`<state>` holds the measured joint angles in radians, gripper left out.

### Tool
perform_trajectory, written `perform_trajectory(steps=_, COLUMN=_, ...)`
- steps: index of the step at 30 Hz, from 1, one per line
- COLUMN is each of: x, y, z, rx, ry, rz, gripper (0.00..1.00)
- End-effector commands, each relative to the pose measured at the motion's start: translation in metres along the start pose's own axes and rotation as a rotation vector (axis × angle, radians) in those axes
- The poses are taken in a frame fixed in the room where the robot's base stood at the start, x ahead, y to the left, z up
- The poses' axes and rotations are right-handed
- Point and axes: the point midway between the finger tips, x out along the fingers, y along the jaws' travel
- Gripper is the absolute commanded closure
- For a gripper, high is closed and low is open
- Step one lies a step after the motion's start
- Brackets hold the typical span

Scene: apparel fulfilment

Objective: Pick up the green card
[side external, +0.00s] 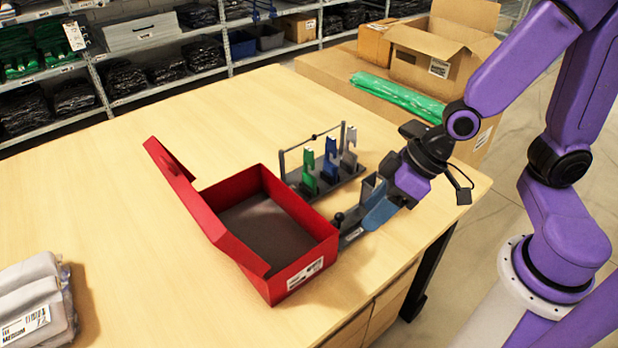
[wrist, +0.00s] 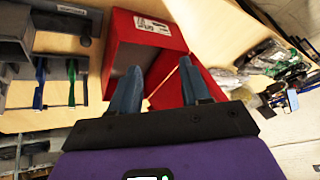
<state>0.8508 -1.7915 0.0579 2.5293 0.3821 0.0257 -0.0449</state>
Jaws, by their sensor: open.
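The green card (side external: 308,171) stands upright at the left end of a dark rack (side external: 345,181), with a blue card (side external: 330,158) and a grey card (side external: 349,147) beside it. The green card also shows in the wrist view (wrist: 71,82), left of my fingers. My gripper (side external: 374,217) is open, its blue fingers in front of and to the right of the rack, low near a small grey holder. In the wrist view my gripper (wrist: 160,78) has its two fingers apart with nothing held between them, over the red box's side of the view.
An open red box (side external: 300,272) with a raised lid stands left of the rack. A dark base with a knob (side external: 339,219) lies between box and gripper. Bagged garments (side external: 35,300) lie at the lower left. The table (side external: 120,210) is clear at left and back.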

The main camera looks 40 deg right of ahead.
Motion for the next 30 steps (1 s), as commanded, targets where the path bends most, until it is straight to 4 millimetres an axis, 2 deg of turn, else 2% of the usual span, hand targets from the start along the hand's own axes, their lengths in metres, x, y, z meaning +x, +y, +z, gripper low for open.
perform_trajectory(steps=1, x=0.010, y=0.011, z=-0.009, rx=0.050, ry=0.049, rz=0.031, gripper=0.53)
perform_trajectory(steps=6, x=0.029, y=0.058, z=-0.039, rx=0.197, ry=0.245, rz=0.170, gripper=0.53)
perform_trajectory(steps=12, x=0.031, y=0.123, z=-0.057, rx=0.308, ry=0.453, rz=0.391, gripper=0.53)
perform_trajectory(steps=15, x=0.026, y=0.147, z=-0.059, rx=0.332, ry=0.525, rz=0.487, gripper=0.53)
perform_trajectory(steps=19, x=0.019, y=0.166, z=-0.060, rx=0.343, ry=0.583, rz=0.567, gripper=0.53)
perform_trajectory(steps=23, x=0.017, y=0.173, z=-0.061, rx=0.345, ry=0.602, rz=0.593, gripper=0.53)
perform_trajectory(steps=30, x=0.027, y=0.182, z=-0.068, rx=0.343, ry=0.603, rz=0.594, gripper=0.53)
